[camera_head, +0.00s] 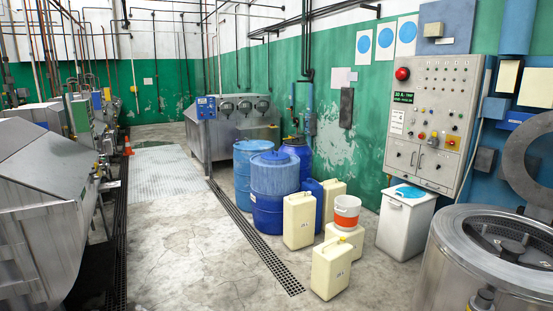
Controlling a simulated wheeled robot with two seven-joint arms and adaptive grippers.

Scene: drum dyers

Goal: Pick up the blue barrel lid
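Several blue barrels stand together at the middle of the head view. The front blue barrel (274,205) is upright, and its flat blue lid (275,158) appears to lie on its top. A lighter blue barrel (243,170) stands behind it to the left, and a darker blue barrel (302,158) stands behind it to the right. I cannot tell whether the top of the lighter barrel is a separate lid. Neither of my grippers is in view.
Cream jerrycans (299,220) and an orange-and-white bucket (346,212) stand right of the barrels. A white bin (404,225) and a metal drum (455,270) stand further right. A floor grate (262,247) runs past the barrels.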

